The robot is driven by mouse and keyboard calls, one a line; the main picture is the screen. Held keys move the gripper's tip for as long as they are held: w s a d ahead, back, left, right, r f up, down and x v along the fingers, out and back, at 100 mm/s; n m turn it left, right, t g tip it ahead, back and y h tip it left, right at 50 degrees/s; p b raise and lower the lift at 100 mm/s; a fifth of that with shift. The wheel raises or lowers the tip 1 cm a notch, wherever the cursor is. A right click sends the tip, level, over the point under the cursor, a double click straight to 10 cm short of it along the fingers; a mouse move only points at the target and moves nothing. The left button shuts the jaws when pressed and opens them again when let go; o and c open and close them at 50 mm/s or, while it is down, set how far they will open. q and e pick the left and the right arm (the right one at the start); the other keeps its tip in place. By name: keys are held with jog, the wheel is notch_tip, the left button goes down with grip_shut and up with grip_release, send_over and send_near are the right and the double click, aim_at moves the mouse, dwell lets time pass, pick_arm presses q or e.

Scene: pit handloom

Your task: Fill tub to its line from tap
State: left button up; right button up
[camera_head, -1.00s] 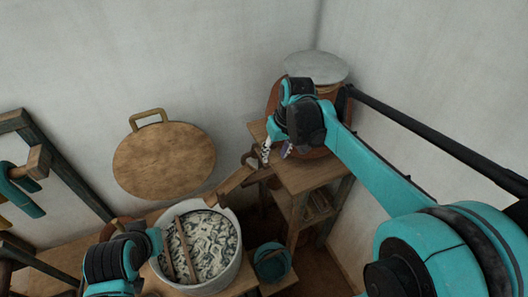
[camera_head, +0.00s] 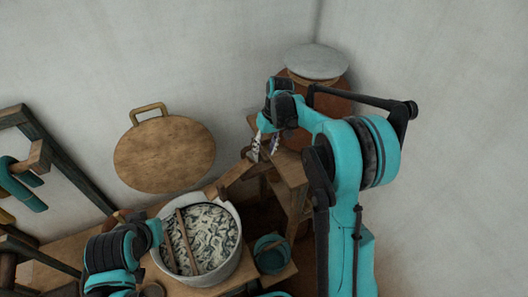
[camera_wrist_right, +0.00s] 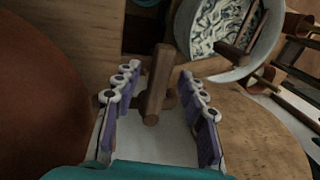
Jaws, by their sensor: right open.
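The round grey-white tub (camera_head: 240,262) stands on a wooden surface at lower centre, with pale, dark-streaked contents and a stick across it. It also shows at upper right in the wrist view (camera_wrist_right: 246,72). A fill line cannot be made out. A wooden spout (camera_head: 232,178), which looks like the tap, reaches from the stand toward the tub's rim. My right gripper (camera_head: 265,152) is open above the stand. In the wrist view, a wooden peg (camera_wrist_right: 160,78) stands between its parted fingers; contact cannot be told. Part of my left arm shows beside the tub, its fingers unseen.
A clay jar (camera_head: 338,106) with a grey lid (camera_head: 316,61) stands in the corner behind my right gripper. A teal bucket (camera_head: 271,262) sits right of the tub. A round wooden board (camera_head: 164,154) is at the wall. A wooden frame (camera_head: 68,165) is at left.

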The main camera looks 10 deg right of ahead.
jog(key=shift+a+f, duration=0.1)
jog(key=shift+f, duration=0.25)
grip_shut()
